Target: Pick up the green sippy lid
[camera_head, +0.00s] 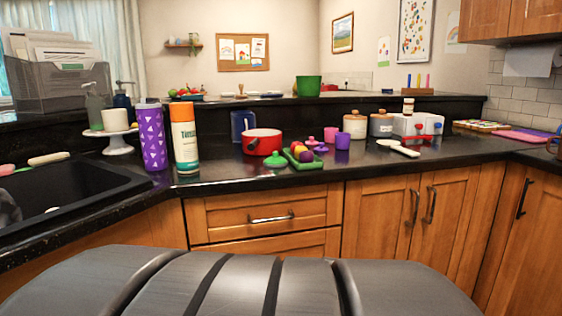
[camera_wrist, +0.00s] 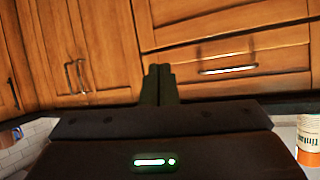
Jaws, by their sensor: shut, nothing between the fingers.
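The green sippy lid (camera_head: 276,159) lies on the black counter, just in front of a red pot (camera_head: 262,142) and left of a green tray (camera_head: 309,165) holding colourful round pieces. It is small, with a raised spout or knob on top. The lid does not show in the wrist view. My gripper (camera_wrist: 159,72) shows in the wrist view, its two dark fingers together with nothing between them. It is in front of the wooden cabinet fronts (camera_wrist: 215,45), apart from the lid. My gripper is not visible in the head view.
A purple tumbler (camera_head: 151,136) and a white-and-orange bottle (camera_head: 186,138) stand left of the lid, near the black sink (camera_head: 60,195). Purple cups (camera_head: 342,141) and a purple lid (camera_head: 320,149) sit to the right. The counter's front strip is mostly clear.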

